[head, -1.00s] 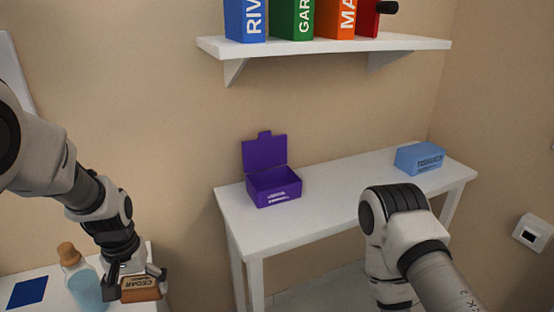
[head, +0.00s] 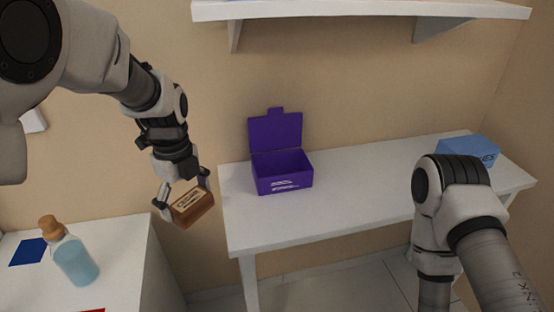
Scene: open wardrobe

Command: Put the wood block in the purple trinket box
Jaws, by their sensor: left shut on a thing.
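The purple trinket box (head: 284,184) stands on the white table (head: 350,212) near its left end. Its lid is raised at the back, and the inside looks empty from here. My left gripper (head: 184,198) is shut on the wood block (head: 192,209), a brown block with a pale label. It holds the block tilted in the air, left of the table's left edge and apart from the box. My right arm comes in at the lower right, in front of the table; its gripper is out of view.
A blue box (head: 466,151) stands at the table's right end, partly behind my right arm. A corked bottle (head: 73,255) and a dark blue flat piece (head: 28,251) are on a white surface at the lower left. A white shelf (head: 350,9) hangs above. The table's middle is clear.

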